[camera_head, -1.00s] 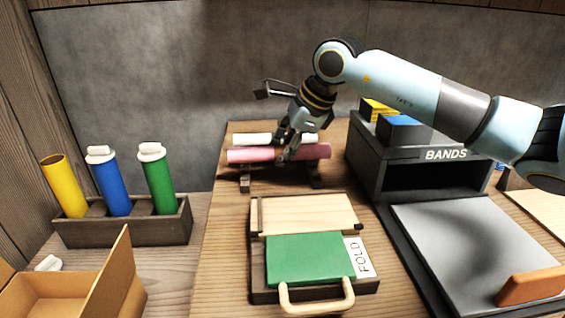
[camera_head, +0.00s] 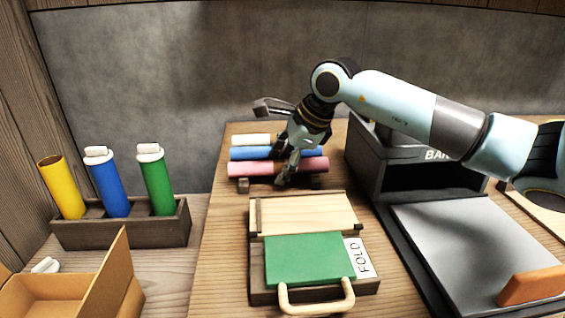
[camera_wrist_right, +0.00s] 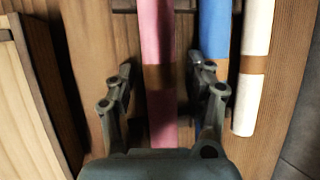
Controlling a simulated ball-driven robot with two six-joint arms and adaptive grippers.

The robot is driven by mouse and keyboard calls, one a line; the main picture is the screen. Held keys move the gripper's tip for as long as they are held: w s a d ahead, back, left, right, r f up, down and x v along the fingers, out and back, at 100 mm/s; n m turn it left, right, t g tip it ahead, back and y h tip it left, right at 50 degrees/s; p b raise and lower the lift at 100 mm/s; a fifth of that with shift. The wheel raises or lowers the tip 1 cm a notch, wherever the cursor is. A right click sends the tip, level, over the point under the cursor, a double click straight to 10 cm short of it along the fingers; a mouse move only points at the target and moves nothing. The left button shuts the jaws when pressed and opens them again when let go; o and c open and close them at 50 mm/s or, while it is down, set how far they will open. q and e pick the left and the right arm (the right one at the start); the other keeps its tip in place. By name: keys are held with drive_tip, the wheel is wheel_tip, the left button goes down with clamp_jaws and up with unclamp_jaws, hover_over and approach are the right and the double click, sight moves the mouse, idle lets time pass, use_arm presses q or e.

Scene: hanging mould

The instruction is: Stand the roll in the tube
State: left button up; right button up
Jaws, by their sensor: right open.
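A pink roll (camera_head: 250,168) with a brown band lies at the front of a dark rack (camera_head: 243,186), beside a blue roll (camera_head: 250,153) and a white roll (camera_head: 250,139). My right gripper (camera_head: 285,170) is open over the pink roll. In the right wrist view its fingers (camera_wrist_right: 160,78) stand on either side of the pink roll (camera_wrist_right: 159,40), with gaps visible. An open yellow tube (camera_head: 62,187) leans in a wooden holder (camera_head: 120,235) at the left, beside a blue tube (camera_head: 108,187) and a green tube (camera_head: 157,185) with white tops. My left gripper is out of view.
A folding board (camera_head: 310,260) with a green flap and wooden handle stands before the rack. A dark box marked BANDS (camera_head: 428,178) and a grey panel (camera_head: 470,240) are at the right. An open cardboard box (camera_head: 45,295) and a white piece (camera_head: 45,265) are at lower left.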

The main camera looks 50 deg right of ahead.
drive_tip(key=shift+r, duration=0.1)
drive_tip(key=shift+r+p, duration=0.25)
drive_tip(key=shift+p, duration=0.1)
drive_tip(key=p+v, duration=0.4)
drive_tip(key=v, duration=0.7)
drive_tip(key=shift+s+r, duration=0.2)
drive_tip(key=shift+r, duration=0.1)
drive_tip(key=shift+a+f, duration=0.1)
